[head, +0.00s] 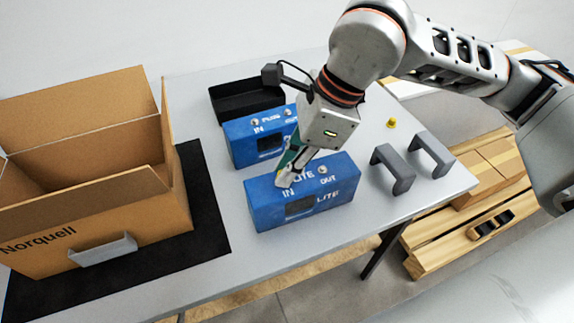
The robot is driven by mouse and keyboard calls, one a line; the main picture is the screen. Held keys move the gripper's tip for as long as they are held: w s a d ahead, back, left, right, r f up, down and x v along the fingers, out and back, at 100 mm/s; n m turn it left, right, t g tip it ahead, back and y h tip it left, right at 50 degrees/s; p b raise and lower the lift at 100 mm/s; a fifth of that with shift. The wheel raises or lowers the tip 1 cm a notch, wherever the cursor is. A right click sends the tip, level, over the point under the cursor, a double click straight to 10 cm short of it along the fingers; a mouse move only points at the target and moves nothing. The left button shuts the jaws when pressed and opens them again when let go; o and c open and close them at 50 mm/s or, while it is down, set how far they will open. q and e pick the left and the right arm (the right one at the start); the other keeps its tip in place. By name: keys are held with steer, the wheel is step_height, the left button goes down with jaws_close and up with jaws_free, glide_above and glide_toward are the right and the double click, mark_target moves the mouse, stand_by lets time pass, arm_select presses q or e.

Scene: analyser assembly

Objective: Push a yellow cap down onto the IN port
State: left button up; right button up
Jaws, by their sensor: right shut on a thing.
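The front blue analyser box (333,203) stands on the table with IN and OUT labels on its top. Its OUT port (323,169) shows as a bare metal fitting. My right gripper (284,181) reaches down from above, with its fingertips at the box's top just behind the IN label. It is shut on a yellow cap, of which little shows between the fingers. The fingers hide the IN port, so I cannot tell whether the cap sits on it. A second yellow cap (391,123) lies loose on the table at the right. My left gripper is out of view.
A second blue box (241,155) stands behind, with a black tray (219,105) beyond it. Two grey handles (395,169) (432,152) stand at the right. An open cardboard box (95,240) sits on a black mat (209,225) at the left.

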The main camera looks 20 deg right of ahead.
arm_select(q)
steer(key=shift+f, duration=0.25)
arm_select(e)
steer(key=shift+f, duration=0.25)
steer(key=o, duration=0.8)
steer(key=shift+c, duration=0.2)
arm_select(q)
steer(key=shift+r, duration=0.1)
arm_select(e)
steer(key=shift+r+p, duration=1.7)
steer(key=shift+r, duration=1.85)
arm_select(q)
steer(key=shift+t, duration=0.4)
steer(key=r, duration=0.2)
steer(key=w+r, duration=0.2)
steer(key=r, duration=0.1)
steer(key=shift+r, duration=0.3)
arm_select(e)
steer(key=shift+f, duration=0.1)
